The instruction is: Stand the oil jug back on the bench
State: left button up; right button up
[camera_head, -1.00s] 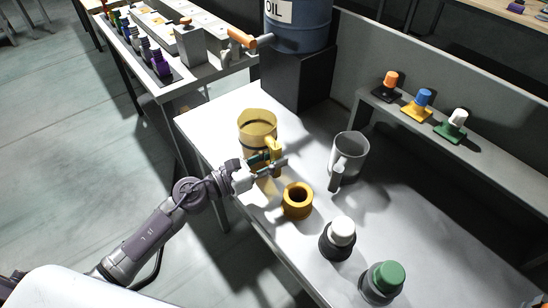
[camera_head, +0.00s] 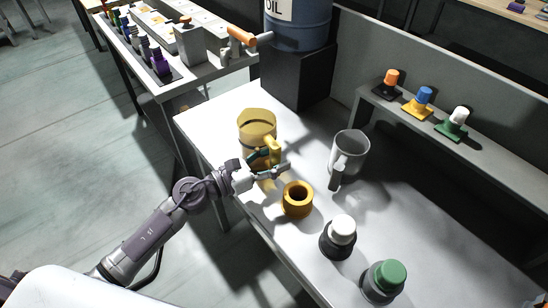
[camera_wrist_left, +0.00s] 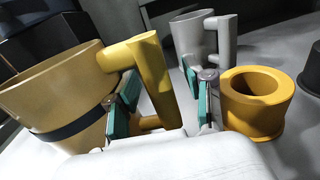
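A yellow jug (camera_head: 257,127) with a dark band stands upright on the bench (camera_head: 231,113), near its left edge. It also shows in the left wrist view (camera_wrist_left: 60,92), with its handle (camera_wrist_left: 153,75) towards the camera. My left gripper (camera_head: 270,168) is at this handle. In the left wrist view its teal-padded fingers (camera_wrist_left: 160,105) are apart, one on each side of the handle, with a gap on the right side. The jug's lower part is partly hidden by the gripper. My right gripper is not in view.
A grey jug (camera_head: 351,152) and a yellow ring (camera_head: 297,200) stand close to the gripper's right. A white-topped container (camera_head: 339,239) and a green-topped one (camera_head: 384,281) stand nearer. An oil drum (camera_head: 297,27) sits on a black block (camera_head: 296,80) behind.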

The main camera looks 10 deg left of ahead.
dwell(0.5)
pick_arm(q)
jog(key=shift+f, duration=0.1)
jog(key=shift+s+a, duration=0.3)
jog(key=shift+b+v, duration=1.75)
jog(key=shift+v, duration=1.8)
jog(key=v, duration=1.2)
